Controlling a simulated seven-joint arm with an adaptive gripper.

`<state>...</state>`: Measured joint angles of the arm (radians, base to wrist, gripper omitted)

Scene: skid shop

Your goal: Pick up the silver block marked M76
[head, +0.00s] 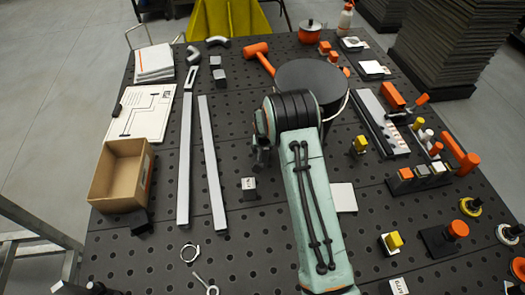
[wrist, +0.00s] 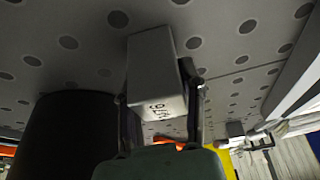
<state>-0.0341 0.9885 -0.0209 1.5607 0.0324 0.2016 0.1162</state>
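The silver block marked M76 (head: 249,184) stands on the dark perforated table, left of my arm in the head view. My gripper (head: 261,162) is just beyond or above the block in the head view, partly hidden by my wrist. In the wrist view the fingers of my gripper (wrist: 160,115) lie one on each side of the block, spread slightly wider than it. The block appears to rest on the table. Finger contact is not clearly visible.
A black round object (head: 310,78) stands close to my wrist. Two long silver bars (head: 210,160) lie to the left, beside a cardboard box (head: 121,176). Two other small blocks (head: 219,77) stand farther back. A white label (head: 343,197) lies right of my arm.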

